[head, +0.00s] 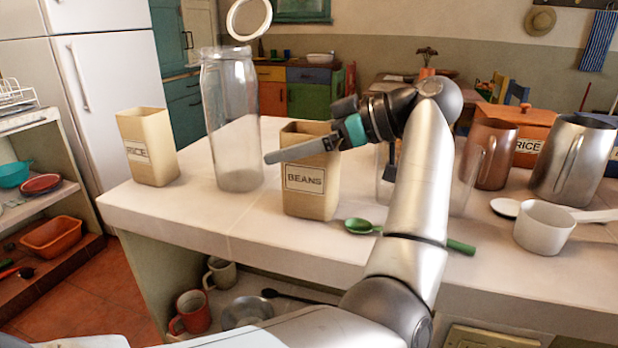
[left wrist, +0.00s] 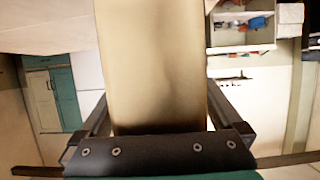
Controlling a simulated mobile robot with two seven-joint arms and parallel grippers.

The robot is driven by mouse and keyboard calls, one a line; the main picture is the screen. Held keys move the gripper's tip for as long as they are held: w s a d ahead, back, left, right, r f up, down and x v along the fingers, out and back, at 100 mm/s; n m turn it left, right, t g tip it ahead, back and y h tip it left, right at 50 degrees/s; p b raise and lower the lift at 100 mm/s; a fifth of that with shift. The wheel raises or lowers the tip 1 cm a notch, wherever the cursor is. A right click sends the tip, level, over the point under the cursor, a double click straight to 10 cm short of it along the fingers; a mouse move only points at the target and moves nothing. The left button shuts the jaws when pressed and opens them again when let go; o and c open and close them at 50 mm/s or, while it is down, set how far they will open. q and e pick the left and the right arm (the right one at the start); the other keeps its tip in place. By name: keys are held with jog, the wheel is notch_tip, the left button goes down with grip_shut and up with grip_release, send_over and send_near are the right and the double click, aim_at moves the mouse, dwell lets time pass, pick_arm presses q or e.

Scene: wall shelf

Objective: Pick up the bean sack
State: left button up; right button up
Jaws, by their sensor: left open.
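The bean sack (head: 308,205) is a tan, upright, open-topped container with a BEANS label, standing on the pale counter (head: 235,226) in the head view. My left gripper (head: 285,146) reaches in from the right at the height of its upper part. One dark finger crosses its front above the label; the other finger is hidden behind it. In the left wrist view the sack (left wrist: 150,60) fills the middle between the two spread fingers, with a gap showing on the right side. The gripper is open around it. My right gripper is not in view.
A tall glass jar (head: 232,125) stands close left of the sack, and a RICE container (head: 147,150) further left. A green spoon (head: 362,226) lies in front right. A white measuring cup (head: 543,228) and metal pitchers (head: 572,160) stand right. The front-left counter is clear.

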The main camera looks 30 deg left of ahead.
pick_arm(q)
jog(key=shift+c, duration=0.2)
grip_shut()
dwell(0.5)
